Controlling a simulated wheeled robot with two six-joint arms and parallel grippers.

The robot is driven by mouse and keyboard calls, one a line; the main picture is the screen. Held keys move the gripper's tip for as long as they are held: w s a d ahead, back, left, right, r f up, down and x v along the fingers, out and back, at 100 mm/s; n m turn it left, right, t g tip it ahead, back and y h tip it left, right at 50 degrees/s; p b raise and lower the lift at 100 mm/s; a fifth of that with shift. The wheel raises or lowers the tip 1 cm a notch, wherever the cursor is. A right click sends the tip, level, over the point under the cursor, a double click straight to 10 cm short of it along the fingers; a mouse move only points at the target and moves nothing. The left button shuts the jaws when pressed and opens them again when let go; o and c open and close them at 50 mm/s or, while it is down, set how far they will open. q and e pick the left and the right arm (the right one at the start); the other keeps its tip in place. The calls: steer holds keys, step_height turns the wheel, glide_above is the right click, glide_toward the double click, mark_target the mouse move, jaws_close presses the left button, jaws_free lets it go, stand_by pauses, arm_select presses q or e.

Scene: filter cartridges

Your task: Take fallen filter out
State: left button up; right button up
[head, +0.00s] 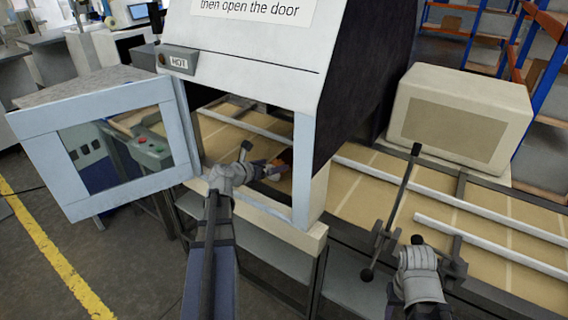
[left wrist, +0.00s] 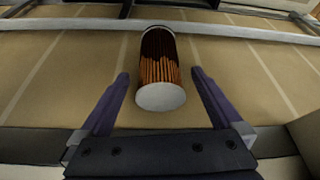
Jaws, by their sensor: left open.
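The fallen filter (left wrist: 158,68), a pleated orange-brown cylinder with pale end caps, lies on its side on the tan belt inside the machine. My left gripper (head: 278,172) reaches through the open doorway. In the left wrist view its two dark fingers (left wrist: 160,82) are wide apart, with the filter's near white end between and just beyond their tips, not clasped. My right gripper (head: 420,258) is at the lower right beside the lever; its fingers cannot be made out.
The windowed door (head: 95,90) stands swung open to the left. The doorway's right post (head: 312,170) and sill (head: 265,222) frame my left arm closely. A lever (head: 398,195) and a beige box (head: 460,115) stand at the right along the railed belt (head: 375,190).

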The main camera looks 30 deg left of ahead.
mark_target(283, 162)
arm_select(q)
steer(key=shift+b+x, duration=1.3)
steer(key=shift+x, duration=2.55)
steer(key=shift+s, duration=0.1)
steer(key=c, duration=1.4)
